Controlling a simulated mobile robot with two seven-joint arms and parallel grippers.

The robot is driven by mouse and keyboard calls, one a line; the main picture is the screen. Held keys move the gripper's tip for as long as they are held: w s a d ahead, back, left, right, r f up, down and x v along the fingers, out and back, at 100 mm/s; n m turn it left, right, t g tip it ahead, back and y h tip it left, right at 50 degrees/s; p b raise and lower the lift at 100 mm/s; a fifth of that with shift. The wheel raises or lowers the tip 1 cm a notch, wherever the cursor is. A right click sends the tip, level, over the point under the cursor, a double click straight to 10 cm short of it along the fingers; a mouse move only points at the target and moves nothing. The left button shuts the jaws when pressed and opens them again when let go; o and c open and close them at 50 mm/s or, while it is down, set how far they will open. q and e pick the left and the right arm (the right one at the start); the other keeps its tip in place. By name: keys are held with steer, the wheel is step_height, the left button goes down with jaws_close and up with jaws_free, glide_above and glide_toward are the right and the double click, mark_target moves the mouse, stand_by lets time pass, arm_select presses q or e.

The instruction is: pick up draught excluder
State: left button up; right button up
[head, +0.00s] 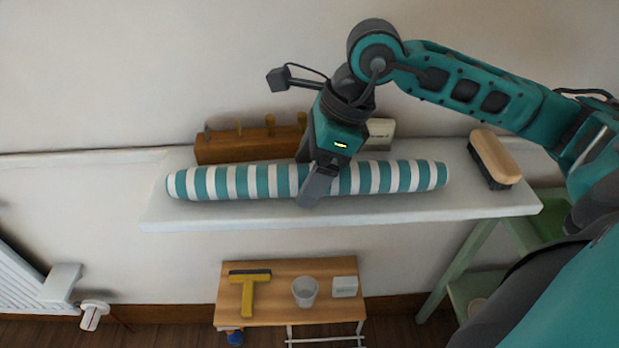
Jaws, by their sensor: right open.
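The draught excluder (255,181) is a long roll with teal and white stripes. It lies lengthwise on a white shelf (200,216) against the wall. My right gripper (314,190) points down over its middle, with a finger in front of the roll. The gripper is open. The far finger is hidden, and I cannot tell whether the fingers touch the roll. My left gripper is not in view.
Behind the roll stand a wooden peg rack (235,147) and a small white box (379,133). A brush (494,158) lies at the shelf's right end. Below, a small wooden table (285,276) holds a yellow squeegee (248,292), a cup (304,292) and a white box (344,287).

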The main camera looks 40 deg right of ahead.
steer(key=shift+c, duration=0.2)
steer(key=shift+r, duration=0.1)
steer(key=c, duration=1.3)
